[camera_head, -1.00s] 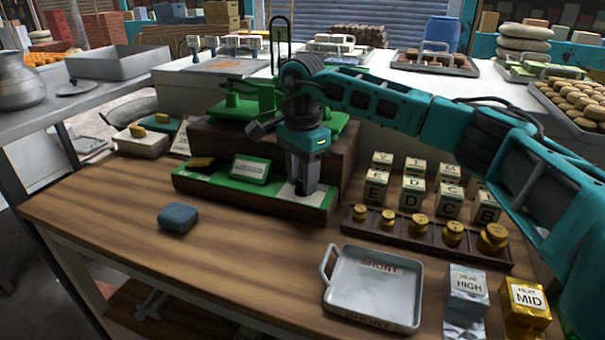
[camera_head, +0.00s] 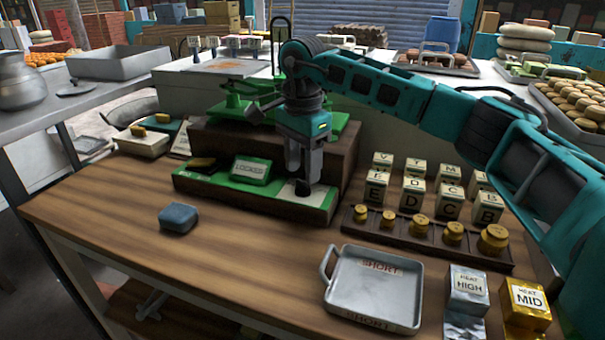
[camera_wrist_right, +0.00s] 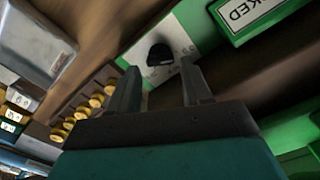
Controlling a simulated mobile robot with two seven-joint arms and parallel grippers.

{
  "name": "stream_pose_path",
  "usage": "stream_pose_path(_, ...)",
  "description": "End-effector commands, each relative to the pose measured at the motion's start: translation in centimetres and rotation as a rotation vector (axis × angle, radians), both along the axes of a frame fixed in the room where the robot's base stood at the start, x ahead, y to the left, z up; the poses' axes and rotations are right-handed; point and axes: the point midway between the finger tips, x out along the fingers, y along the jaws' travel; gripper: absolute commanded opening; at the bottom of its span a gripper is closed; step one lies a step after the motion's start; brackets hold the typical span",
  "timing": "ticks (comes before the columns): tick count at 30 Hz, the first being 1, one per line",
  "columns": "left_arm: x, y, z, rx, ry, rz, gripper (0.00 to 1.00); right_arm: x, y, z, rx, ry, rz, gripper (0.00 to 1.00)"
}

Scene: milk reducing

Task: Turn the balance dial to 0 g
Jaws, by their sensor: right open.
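The balance dial (camera_wrist_right: 160,55) is a small black knob on a white plate, seen in the right wrist view beyond my fingertips. In the head view the dial (camera_head: 302,188) sits at the right end of the balance's green front panel (camera_head: 262,195). My right gripper (camera_head: 303,178) points down just above it. In the right wrist view my right gripper (camera_wrist_right: 157,82) is open, with the knob in line with the gap between the fingers. I cannot tell whether a finger touches it. The dial's markings are too small to read. My left gripper is not in view.
A green "LOCKED" sign (camera_head: 251,170) stands left of the dial. Brass weights (camera_head: 420,226) sit in a dark rack to the right, before lettered blocks (camera_head: 412,193). A metal tray (camera_head: 374,290) lies in front. The wood near the blue block (camera_head: 178,217) is clear.

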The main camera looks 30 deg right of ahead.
Motion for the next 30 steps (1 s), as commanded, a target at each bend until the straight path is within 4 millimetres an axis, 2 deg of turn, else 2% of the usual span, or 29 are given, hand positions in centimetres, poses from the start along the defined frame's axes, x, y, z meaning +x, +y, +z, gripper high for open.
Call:
stream_pose_path(1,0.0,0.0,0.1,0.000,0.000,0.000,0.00,0.1,0.1,1.4,0.002,-0.005,0.000,0.49)
stream_pose_path(6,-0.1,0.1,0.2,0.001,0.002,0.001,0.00,0.1,0.1,5.3,0.002,-0.005,0.001,0.49)
stream_pose_path(13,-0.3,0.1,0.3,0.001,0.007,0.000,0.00,0.0,0.1,9.0,0.002,-0.003,0.001,0.49)
stream_pose_path(18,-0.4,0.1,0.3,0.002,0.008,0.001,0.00,0.0,0.1,9.9,0.002,-0.001,0.002,0.49)
stream_pose_path(30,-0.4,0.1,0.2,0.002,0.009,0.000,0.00,0.0,0.1,10.0,0.002,-0.001,0.002,0.49)
